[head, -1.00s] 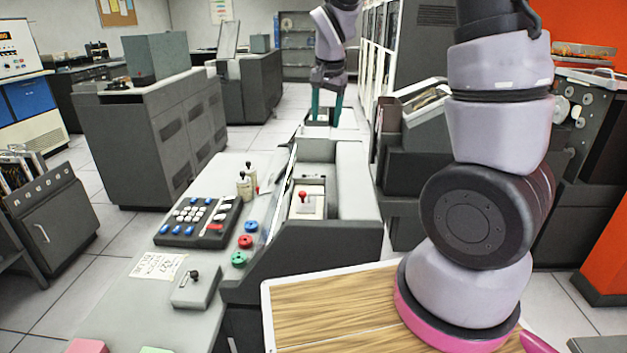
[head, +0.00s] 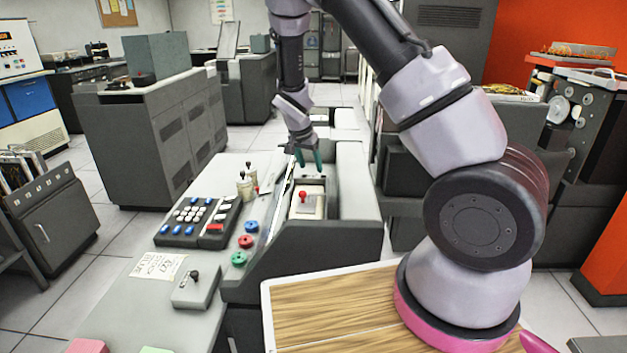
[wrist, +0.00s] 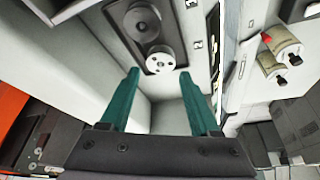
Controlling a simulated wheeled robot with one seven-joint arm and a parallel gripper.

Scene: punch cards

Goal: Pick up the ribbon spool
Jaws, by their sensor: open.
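In the wrist view, a pale round spool (wrist: 161,60) with small holes in its face sits on a dark plate inside the grey machine. A second round reel (wrist: 142,22) is beside it. I take the pale one to be the ribbon spool, though I cannot be sure. My gripper (head: 309,166) is open and empty over the machine's recess, its green fingers pointing down. In the wrist view, the gripper (wrist: 160,76) has its fingertips either side of the pale spool's line, apart from it. In the head view I cannot make out this spool.
Blue (head: 251,226), red (head: 246,241) and green (head: 239,258) round pieces lie on the desk left of the machine (head: 320,242). A keypad (head: 198,221) and small bottles (head: 245,184) are nearby. The machine's walls rise around the recess.

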